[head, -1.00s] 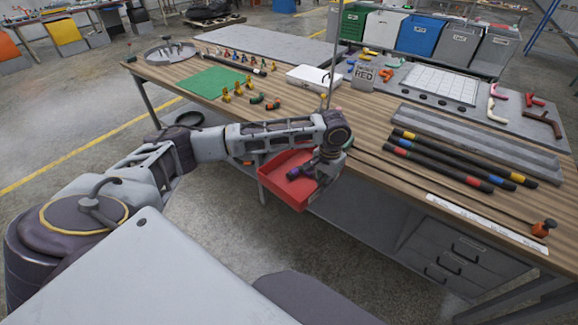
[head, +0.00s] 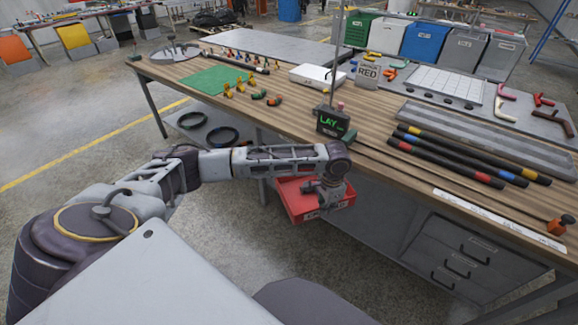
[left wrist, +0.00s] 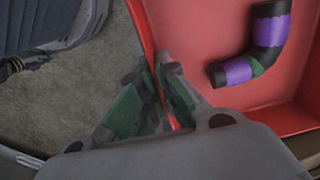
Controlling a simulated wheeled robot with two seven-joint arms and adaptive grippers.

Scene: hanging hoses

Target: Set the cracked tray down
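The red tray (head: 290,193) with a partly hidden white label on its front is off the table, in front of and below the table's front edge in the head view. My left gripper (head: 320,197) is shut on its wall. In the left wrist view the fingers (left wrist: 163,98) pinch the wall of the red tray (left wrist: 205,30) from both sides. A bent hose piece (left wrist: 268,35), black with purple bands and a small green patch, lies inside the tray. My right gripper is not in view.
The wooden table (head: 290,118) holds a small display reading "LAY" (head: 335,124), several banded black hoses (head: 450,160), a green mat (head: 207,82) and a "RED" sign (head: 368,75). Drawers (head: 465,255) are under its right part. Black rings (head: 222,137) are below its left part.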

